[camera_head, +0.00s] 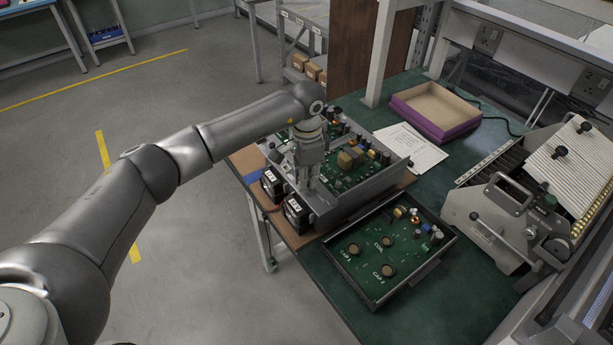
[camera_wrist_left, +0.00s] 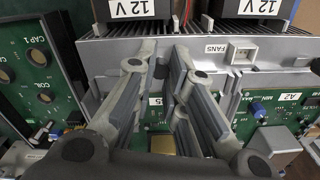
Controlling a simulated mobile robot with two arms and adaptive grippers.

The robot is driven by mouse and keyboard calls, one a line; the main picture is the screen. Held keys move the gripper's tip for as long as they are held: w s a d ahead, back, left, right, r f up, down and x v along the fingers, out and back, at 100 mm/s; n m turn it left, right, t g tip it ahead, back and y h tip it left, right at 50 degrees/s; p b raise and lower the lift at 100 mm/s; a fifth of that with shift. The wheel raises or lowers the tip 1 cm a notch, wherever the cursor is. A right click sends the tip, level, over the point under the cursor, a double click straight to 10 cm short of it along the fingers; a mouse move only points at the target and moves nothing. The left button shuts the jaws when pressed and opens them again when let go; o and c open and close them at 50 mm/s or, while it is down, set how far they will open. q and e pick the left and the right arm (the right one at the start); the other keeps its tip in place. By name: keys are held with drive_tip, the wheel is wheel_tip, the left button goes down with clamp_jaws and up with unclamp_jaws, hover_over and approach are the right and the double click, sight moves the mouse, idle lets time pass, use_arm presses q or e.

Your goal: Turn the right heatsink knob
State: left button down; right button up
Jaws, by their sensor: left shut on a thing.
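My left gripper (camera_head: 307,186) reaches down to the grey finned heatsink (camera_head: 324,211) on the near-left side of the large open electronics unit. In the left wrist view, the fingertips (camera_wrist_left: 164,56) are close together at the edge of the heatsink (camera_wrist_left: 107,52), beside the FANS label. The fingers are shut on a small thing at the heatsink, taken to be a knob. The fingers mostly hide it, and I cannot make out how it is turned. My right gripper is not in view.
Two black 12 V fans (camera_head: 296,214) stand along the heatsink's outer side. A green circuit board (camera_head: 358,165) fills the unit. A smaller tray (camera_head: 420,270) with round CAP and COIL parts sits to the right. A purple box (camera_head: 436,110), papers (camera_head: 411,147) and a metal fixture (camera_head: 520,220) stand farther right.

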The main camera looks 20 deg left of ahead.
use_arm(q)
drive_tip(key=c, duration=1.4)
unclamp_jaws()
drive_tip(key=shift+f, duration=0.1)
wheel_tip(320, 180, up, 12)
drive_tip(key=shift+r, duration=0.1)
